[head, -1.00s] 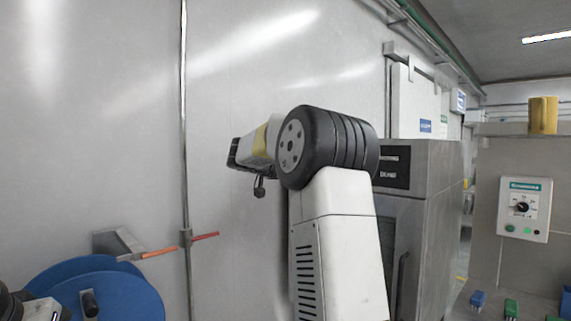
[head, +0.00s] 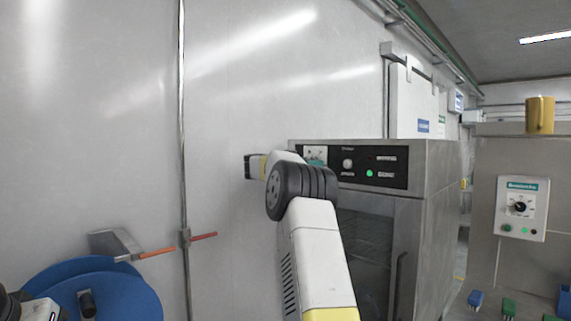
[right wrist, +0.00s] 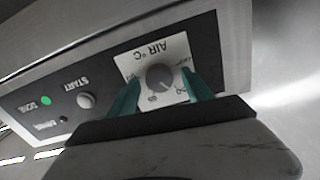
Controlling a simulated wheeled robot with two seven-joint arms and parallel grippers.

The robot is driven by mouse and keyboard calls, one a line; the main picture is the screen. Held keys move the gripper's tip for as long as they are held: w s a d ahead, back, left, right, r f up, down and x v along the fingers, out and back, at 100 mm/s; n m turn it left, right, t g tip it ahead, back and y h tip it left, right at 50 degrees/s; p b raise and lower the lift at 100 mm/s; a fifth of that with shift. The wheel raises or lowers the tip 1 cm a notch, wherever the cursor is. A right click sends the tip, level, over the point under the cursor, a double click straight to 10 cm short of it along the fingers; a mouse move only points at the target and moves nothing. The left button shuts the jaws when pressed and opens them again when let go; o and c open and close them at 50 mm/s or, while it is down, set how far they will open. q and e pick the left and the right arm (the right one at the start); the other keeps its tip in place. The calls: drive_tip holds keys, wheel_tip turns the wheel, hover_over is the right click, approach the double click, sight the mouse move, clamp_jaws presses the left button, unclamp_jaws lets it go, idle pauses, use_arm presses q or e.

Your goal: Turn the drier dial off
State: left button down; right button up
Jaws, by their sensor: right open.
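The drier (head: 425,200) is a grey steel oven with a black control panel (head: 345,178). Its dial (right wrist: 160,77) is a round grey knob on a white plate marked "AIR °C", seen upside down in the right wrist view. The plate (head: 316,153) shows partly above my arm in the head view. My right gripper (right wrist: 160,79) is open, its two teal fingers on either side of the dial. I cannot tell whether they touch it. My left gripper is not in view.
The panel has a start button (right wrist: 86,100) and a lit green light (right wrist: 46,101). A blue reel (head: 95,285) is at lower left near a wall pipe (head: 184,120).

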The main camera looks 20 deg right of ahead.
clamp_jaws()
drive_tip(key=shift+n, duration=0.3)
drive_tip(key=n, duration=1.3)
drive_tip(key=shift+w, duration=0.1)
idle(0.3)
drive_tip(key=shift+n, duration=0.3)
idle(0.3)
unclamp_jaws()
